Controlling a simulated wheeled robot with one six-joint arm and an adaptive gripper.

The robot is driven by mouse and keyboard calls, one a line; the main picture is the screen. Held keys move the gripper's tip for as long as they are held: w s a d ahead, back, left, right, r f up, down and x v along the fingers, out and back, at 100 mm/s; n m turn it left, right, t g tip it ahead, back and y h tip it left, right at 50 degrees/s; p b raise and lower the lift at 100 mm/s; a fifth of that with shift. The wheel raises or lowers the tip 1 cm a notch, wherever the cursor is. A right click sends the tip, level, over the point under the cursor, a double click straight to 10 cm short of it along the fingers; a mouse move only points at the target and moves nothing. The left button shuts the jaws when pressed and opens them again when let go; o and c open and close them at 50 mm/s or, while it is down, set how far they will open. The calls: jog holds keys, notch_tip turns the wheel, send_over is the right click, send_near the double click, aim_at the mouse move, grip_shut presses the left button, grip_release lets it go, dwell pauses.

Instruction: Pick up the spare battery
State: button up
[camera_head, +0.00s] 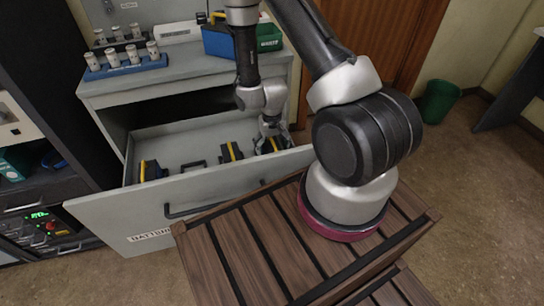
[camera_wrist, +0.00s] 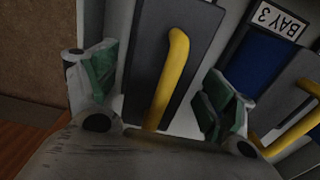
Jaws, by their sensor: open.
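Several dark batteries with yellow handles sit in the open drawer in the head view: one at the left (camera_head: 150,170), one in the middle (camera_head: 231,152) and one at the right (camera_head: 268,147). My gripper (camera_head: 270,137) is down in the drawer at the right one and partly hides it. In the wrist view, a dark grey battery (camera_wrist: 150,50) with a yellow handle (camera_wrist: 172,75) lies between the green pads of my open gripper (camera_wrist: 160,90), one pad on each side. I cannot tell whether the pads touch it. No visible mark tells which battery is the spare.
The drawer front (camera_head: 185,205) has a bar handle and a partly hidden label. A second yellow-handled battery (camera_wrist: 298,75) and a "BAY 3" label (camera_wrist: 277,20) are close on the right in the wrist view. A blue rack of cylinders (camera_head: 125,67) stands on the cabinet top.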

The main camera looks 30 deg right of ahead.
jog(key=shift+f, duration=0.95)
jog(key=shift+c, duration=0.5)
grip_shut()
jog(key=shift+r, duration=0.1)
